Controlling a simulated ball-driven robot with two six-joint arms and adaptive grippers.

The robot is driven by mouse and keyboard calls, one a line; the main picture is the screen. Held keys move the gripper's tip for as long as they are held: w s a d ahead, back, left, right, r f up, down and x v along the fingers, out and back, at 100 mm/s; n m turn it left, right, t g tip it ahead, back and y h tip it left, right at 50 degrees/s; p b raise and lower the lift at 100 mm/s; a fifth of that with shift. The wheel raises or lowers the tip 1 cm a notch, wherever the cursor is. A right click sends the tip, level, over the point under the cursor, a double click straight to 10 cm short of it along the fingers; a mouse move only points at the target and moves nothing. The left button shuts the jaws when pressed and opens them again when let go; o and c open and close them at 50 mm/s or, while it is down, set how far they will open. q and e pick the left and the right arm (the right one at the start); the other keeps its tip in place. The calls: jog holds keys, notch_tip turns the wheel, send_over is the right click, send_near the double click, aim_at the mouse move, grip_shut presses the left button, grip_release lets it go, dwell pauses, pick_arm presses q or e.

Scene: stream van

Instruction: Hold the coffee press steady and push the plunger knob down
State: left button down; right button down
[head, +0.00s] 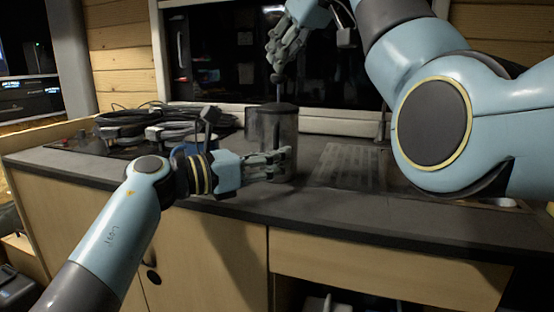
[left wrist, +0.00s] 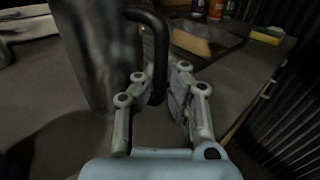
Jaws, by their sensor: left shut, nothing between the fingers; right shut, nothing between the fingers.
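The coffee press (head: 270,137) stands upright on the dark counter, a grey cylinder with a dark lid. Its plunger knob (head: 276,78) is raised on a thin rod above the lid. My left gripper (head: 280,160) is low in front of the press, its fingers partly covering the body. In the left wrist view the press (left wrist: 98,50) is at upper left, and its black handle (left wrist: 161,45) drops in line between the fingers of my left gripper (left wrist: 160,95); I cannot tell if they touch. My right gripper (head: 277,64) is shut, fingertips pointing down just above or at the knob.
A pile of black cables (head: 135,122) lies on the counter left of the press. A ribbed drain area (head: 352,165) is to its right. Bottles (left wrist: 207,8) and a sponge (left wrist: 267,35) show in the left wrist view. A dark window is behind.

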jog(key=shift+f, duration=1.3)
jog(key=shift+r, duration=2.6)
pick_arm(q)
jog(key=c, duration=1.4)
grip_release()
jog(key=shift+a, duration=0.15)
